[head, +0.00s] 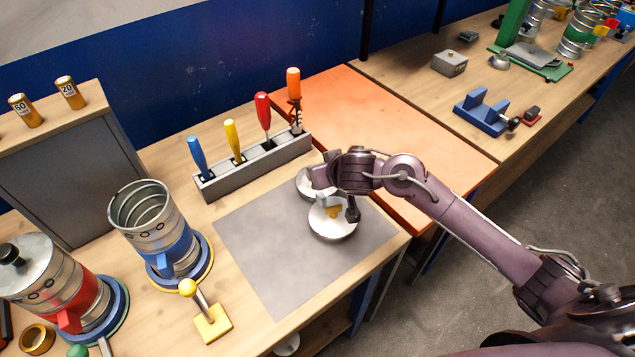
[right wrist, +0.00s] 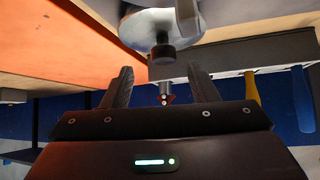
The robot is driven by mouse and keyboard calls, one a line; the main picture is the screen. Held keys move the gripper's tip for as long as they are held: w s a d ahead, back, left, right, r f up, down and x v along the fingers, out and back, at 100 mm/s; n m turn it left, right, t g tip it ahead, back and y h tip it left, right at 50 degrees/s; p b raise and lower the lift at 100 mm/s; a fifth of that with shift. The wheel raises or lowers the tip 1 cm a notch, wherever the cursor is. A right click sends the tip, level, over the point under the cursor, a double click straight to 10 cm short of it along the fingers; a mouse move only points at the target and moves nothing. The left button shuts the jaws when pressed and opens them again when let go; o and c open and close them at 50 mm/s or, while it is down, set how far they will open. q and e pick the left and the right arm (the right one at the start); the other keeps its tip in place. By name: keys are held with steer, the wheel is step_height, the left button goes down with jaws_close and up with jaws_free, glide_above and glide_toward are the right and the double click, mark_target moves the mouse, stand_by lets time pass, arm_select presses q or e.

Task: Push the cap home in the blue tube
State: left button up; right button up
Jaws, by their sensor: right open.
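The blue tube (head: 172,245) stands upright on the bench at left, a ribbed metal cylinder with a blue lower band and an open top. Two round pale metal pieces lie on the grey mat. The nearer one (head: 330,230) has a yellow part on it; the farther one (head: 312,184) is partly hidden by my right gripper (head: 336,194). In the right wrist view a metal cap (right wrist: 145,25) has a black knob (right wrist: 163,54). My right gripper (right wrist: 160,68) is open there, its fingertips on either side of the knob's line, not closed on it. My left gripper is not shown.
A red tube (head: 60,285) with a black-knobbed lid stands at far left. A yellow-knobbed stand (head: 212,322) is right of the blue tube. A tool rack (head: 255,165) with upright coloured handles lies behind the mat (head: 265,255). The orange surface (head: 400,135) is mostly clear.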

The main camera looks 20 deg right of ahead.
steer(key=x, duration=0.3)
steer(key=shift+a+f, duration=0.1)
steer(key=shift+a, duration=0.15)
steer(key=shift+x, duration=0.85)
steer(key=c, duration=0.7)
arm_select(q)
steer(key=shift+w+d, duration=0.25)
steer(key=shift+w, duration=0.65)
arm_select(e)
jaws_close()
